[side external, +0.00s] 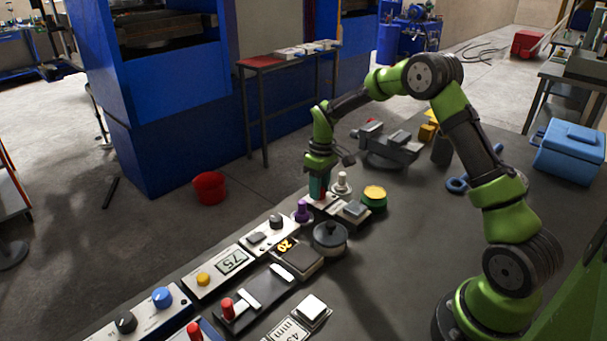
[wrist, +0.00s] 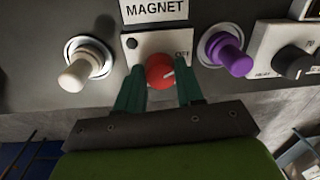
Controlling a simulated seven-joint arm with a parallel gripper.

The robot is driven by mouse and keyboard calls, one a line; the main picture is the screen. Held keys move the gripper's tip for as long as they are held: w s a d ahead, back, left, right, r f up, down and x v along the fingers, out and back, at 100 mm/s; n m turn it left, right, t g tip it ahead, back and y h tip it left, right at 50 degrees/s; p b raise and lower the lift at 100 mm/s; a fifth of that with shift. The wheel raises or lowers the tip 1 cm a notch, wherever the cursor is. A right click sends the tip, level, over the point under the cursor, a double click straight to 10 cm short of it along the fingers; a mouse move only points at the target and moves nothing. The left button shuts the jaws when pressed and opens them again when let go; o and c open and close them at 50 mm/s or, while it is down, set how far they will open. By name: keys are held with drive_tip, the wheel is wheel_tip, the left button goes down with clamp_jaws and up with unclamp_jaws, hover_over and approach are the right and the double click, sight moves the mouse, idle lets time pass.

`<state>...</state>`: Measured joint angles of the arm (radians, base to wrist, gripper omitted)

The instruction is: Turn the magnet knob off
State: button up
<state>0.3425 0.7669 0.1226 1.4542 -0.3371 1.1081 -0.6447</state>
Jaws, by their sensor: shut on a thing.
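The magnet knob (wrist: 160,71) is a red round knob with a white pointer mark, on a small pale panel (wrist: 146,44) under a label reading MAGNET (wrist: 157,10). In the wrist view the pointer aims up and right, toward a word that looks like OFF (wrist: 183,54). My gripper (wrist: 160,90) has its two green fingers on either side of the knob, shut on it. In the side view my gripper (side external: 318,188) reaches down onto the panel row, and the knob is mostly hidden by the fingers.
A purple knob (wrist: 226,54) stands close on the right and a cream knob (wrist: 84,66) on the left in the wrist view. In the side view several control boxes (side external: 228,264) line the bench edge. A grey vise (side external: 388,148) stands behind.

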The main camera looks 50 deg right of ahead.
drive_tip(key=shift+r+n, duration=0.1)
drive_tip(key=shift+n, duration=0.5)
drive_tip(key=o, duration=1)
drive_tip(key=shift+o, duration=0.2)
wheel_tip(320, 180, up, 17)
drive_tip(key=d, duration=0.1)
drive_tip(key=shift+w, duration=0.15)
